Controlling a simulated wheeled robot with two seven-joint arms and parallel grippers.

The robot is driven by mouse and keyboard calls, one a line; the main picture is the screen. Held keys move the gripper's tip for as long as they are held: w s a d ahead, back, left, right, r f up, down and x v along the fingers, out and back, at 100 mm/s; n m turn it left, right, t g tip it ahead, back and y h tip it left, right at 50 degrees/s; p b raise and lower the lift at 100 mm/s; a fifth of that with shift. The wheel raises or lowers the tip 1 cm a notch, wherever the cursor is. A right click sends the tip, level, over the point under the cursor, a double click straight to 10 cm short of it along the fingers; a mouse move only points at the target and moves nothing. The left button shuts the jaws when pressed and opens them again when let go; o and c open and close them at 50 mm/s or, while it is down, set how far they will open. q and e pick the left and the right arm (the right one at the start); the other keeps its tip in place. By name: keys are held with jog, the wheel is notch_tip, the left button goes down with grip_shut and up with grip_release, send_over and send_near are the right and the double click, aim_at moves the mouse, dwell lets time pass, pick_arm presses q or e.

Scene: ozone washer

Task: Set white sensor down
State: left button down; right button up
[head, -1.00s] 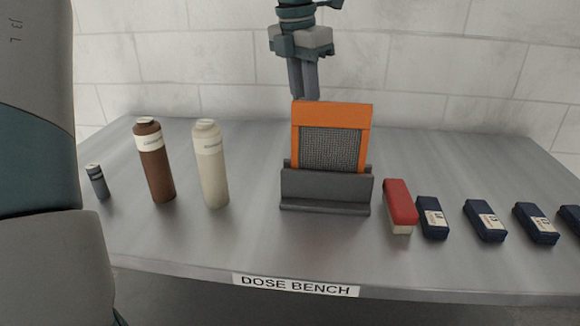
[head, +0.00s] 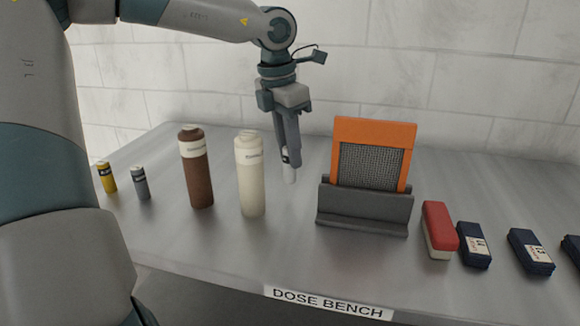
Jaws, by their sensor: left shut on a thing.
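The white sensor (head: 290,174) is a small pale cylinder with a dark band near its top. It is upright between the fingertips of my left gripper (head: 287,152), which is shut on it. The gripper points down, behind and between the cream bottle and the dark holder. The sensor's lower end is at or just above the bench (head: 275,235); I cannot tell whether it touches. The fingers hide part of its upper end. My right gripper is out of view.
A brown bottle (head: 196,170) and cream bottle (head: 250,178) stand left of the sensor. An orange framed mesh panel (head: 374,137) sits in a dark holder (head: 365,210) to the right. Yellow (head: 107,177) and grey (head: 141,184) cylinders stand far left. A red-and-white block (head: 438,228) and dark blue packs (head: 474,245) lie right.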

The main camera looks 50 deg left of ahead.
aim_at(289, 174)
pick_arm(q)
jog(key=shift+f, duration=2)
jog(key=shift+f, duration=0.15)
jog(key=c, duration=1.5)
grip_release()
jog(key=shift+c, duration=0.2)
jog(key=shift+r, duration=0.2)
